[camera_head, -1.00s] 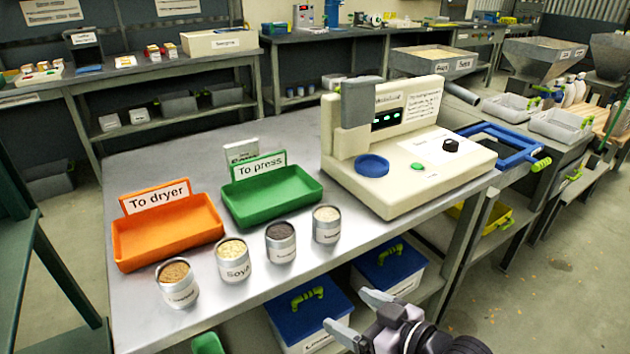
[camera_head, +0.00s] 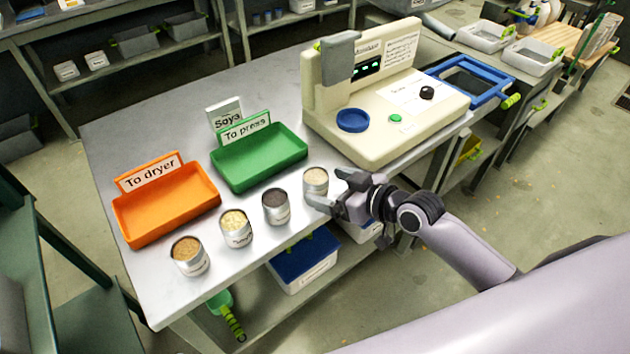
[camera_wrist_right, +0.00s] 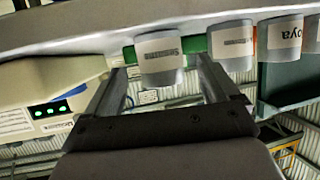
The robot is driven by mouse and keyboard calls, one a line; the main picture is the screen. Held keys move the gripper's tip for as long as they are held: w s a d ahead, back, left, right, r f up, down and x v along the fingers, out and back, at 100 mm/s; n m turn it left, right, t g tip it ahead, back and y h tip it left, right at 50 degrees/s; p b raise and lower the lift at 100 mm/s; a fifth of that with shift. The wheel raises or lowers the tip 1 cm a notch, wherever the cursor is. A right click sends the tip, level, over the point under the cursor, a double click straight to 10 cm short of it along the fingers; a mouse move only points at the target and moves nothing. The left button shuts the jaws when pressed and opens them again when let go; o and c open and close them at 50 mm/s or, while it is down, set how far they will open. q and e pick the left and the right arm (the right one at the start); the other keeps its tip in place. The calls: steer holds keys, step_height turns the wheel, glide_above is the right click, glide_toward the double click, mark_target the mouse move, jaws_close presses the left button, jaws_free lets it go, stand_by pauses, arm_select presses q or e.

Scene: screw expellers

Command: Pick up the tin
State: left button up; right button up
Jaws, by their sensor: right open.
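Several open silver tins with white labels stand in a row on the metal table. The rightmost tin (camera_head: 316,181), with pale contents, is at my right gripper (camera_head: 331,188). The right gripper is open, and its fingertips are at the near right side of that tin. In the right wrist view, which looks upside down, the tin (camera_wrist_right: 160,57) shows between the two fingertips (camera_wrist_right: 160,72). How deep it sits between them is unclear. The other tins are a dark-filled one (camera_head: 276,207), a pale one labelled Soya (camera_head: 236,229) and a brown-filled one (camera_head: 190,256). My left gripper is out of view.
An orange "To dryer" tray (camera_head: 165,222) and a green "To press" tray (camera_head: 262,168) lie behind the tins. A cream machine (camera_head: 400,120) with a blue dish (camera_head: 352,120) stands behind my right gripper. Blue-lidded boxes (camera_head: 301,258) sit on the shelf below.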

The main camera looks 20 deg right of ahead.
mark_target(326, 184)
steer(key=shift+r+x, duration=0.2)
steer(key=shift+x, duration=1.95)
steer(key=c, duration=1.1)
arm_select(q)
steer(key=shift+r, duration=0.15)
arm_select(e)
steer(key=shift+r, duration=0.1)
